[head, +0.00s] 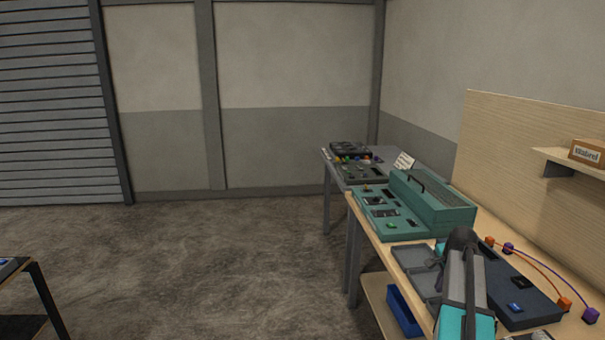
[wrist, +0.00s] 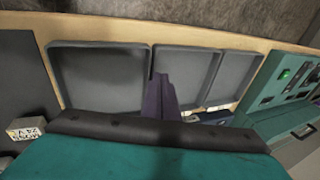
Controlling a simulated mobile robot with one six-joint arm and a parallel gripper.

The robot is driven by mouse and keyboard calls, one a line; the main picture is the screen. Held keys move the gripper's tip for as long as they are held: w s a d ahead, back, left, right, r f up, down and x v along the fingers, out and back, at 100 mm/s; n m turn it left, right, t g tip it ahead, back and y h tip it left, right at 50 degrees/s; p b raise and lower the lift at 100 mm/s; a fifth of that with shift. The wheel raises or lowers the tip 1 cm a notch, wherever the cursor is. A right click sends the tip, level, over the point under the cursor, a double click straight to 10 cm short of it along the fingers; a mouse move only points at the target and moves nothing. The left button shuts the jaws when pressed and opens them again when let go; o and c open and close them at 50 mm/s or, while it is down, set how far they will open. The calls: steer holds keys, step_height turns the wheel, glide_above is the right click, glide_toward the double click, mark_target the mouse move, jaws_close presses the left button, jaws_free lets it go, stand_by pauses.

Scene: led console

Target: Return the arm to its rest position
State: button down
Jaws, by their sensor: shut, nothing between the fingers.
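My arm (head: 465,290), with grey links and a teal section, reaches over the workbench at the lower right of the head view. My gripper (wrist: 161,82) shows in the wrist view as a dark, narrow pair of fingers. The fingers are together with nothing between them. They appear in front of the grey trays; I cannot tell their height above the bench. In the head view the fingers cannot be made out.
Grey trays (wrist: 98,78) line the bench edge. A teal console (head: 388,225) stands beyond them, also in the wrist view (wrist: 285,98). A dark panel (head: 520,300) with cabled orange and purple blocks lies right. A small labelled box (wrist: 26,129) sits left. Open floor (head: 200,270) lies left.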

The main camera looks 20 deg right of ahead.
steer(key=w+a+f+n+t+b, duration=0.1)
steer(key=w+a+f+n, duration=0.1)
steer(key=w+a, duration=0.6)
steer(key=a+f+n+y, duration=0.2)
steer(key=a+f+n, duration=0.2)
steer(key=a+f, duration=0.7)
steer(key=s+a+f+n+g+b, duration=0.1)
steer(key=s+a+f+n+g, duration=0.15)
steer(key=s+a+f, duration=0.45)
steer(key=s+a+f+n+g+b, duration=0.1)
steer(key=s+a+f+n+g, duration=0.2)
steer(key=a+f, duration=0.8)
steer(key=s+a+f+n+g, duration=0.1)
steer(key=s+a+f+n, duration=0.2)
steer(key=s, duration=0.7)
steer(key=s+a+f+n+g+b, duration=0.1)
steer(key=s+a+f+n+g, duration=0.1)
steer(key=s+a+f, duration=0.3)
steer(key=s+a+f+n+g+b, duration=0.1)
steer(key=s+a+f+n, duration=0.3)
steer(key=s+f, duration=0.5)
steer(key=s+g, duration=0.1)
steer(key=s, duration=0.5)
steer(key=shift+a, duration=0.4)
